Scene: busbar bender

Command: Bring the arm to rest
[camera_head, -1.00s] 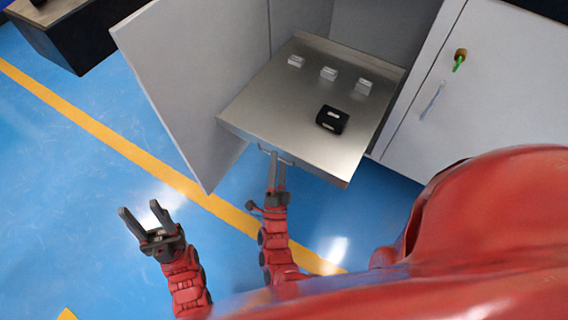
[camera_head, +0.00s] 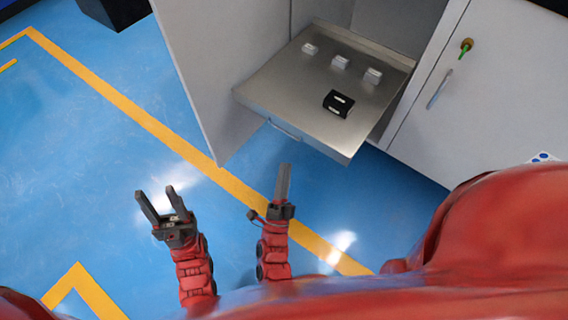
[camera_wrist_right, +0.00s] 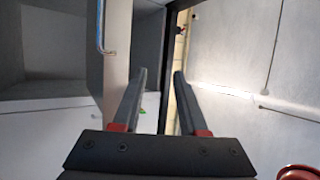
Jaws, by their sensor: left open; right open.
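My left gripper (camera_head: 160,204) is at the lower left in the head view. Its two fingers are spread, with nothing between them, above the blue floor. My right gripper (camera_head: 284,178) is seen edge-on in front of the pulled-out metal tray (camera_head: 270,95). It is apart from the tray's front handle (camera_head: 284,130). In the right wrist view my right gripper (camera_wrist_right: 160,74) is open and empty, and the handle (camera_wrist_right: 99,28) shows at the upper left, outside the fingers.
Several small light blocks (camera_head: 341,62) and a black block (camera_head: 339,103) sit on the tray. The open cabinet door (camera_head: 215,75) stands left of it. A closed door with a handle (camera_head: 438,93) is at right. The floor (camera_head: 70,170) around the left gripper is clear.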

